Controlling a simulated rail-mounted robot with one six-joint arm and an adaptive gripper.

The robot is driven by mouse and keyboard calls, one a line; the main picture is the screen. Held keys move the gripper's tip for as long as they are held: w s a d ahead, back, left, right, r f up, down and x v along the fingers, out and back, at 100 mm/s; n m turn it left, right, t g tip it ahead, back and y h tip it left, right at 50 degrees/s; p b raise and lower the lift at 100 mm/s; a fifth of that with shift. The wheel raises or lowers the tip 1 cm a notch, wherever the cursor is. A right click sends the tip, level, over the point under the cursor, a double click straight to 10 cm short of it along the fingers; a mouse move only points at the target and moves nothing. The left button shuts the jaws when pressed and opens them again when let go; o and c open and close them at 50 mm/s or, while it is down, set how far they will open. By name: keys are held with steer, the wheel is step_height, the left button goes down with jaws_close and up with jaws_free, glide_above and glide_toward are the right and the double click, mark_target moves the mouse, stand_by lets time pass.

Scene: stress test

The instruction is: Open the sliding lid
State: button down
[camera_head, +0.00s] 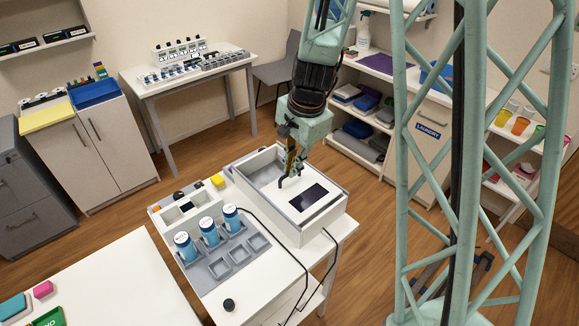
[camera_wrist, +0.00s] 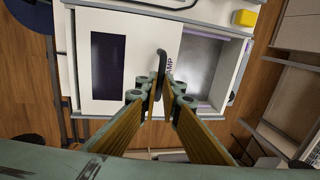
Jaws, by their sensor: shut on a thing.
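A white box (camera_head: 292,228) stands on a small white table. Its white sliding lid (camera_head: 325,209) has a dark rectangular window (camera_wrist: 108,67) and a dark upright handle (camera_wrist: 161,62). The lid covers one part of the box. The other part is uncovered and shows a grey interior (camera_wrist: 197,70), at the right in the wrist view and at the upper left in the head view. My gripper (camera_wrist: 164,90) is shut on the handle, with one finger on each side of it. In the head view, my gripper (camera_head: 287,176) stands above the lid's inner edge.
On the same table, several blue-labelled bottles (camera_head: 209,231) stand in a grey rack. My column blocks part of the right side. Wooden floor is free around the table.

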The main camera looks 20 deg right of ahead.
mark_target(297, 185)
steer(key=c, duration=2.8)
jaws_free()
steer(key=shift+r, duration=0.15)
steer(key=shift+s+d+r, duration=0.15)
steer(key=shift+s+r, duration=0.2)
steer(key=shift+r, duration=1.55)
steer(key=shift+s+d+r, duration=0.1)
steer(key=shift+s+r, duration=0.3)
steer(key=shift+r, duration=1.55)
steer(key=shift+s+d+r, duration=0.15)
steer(key=shift+s+r, duration=0.2)
steer(key=shift+r, duration=1.55)
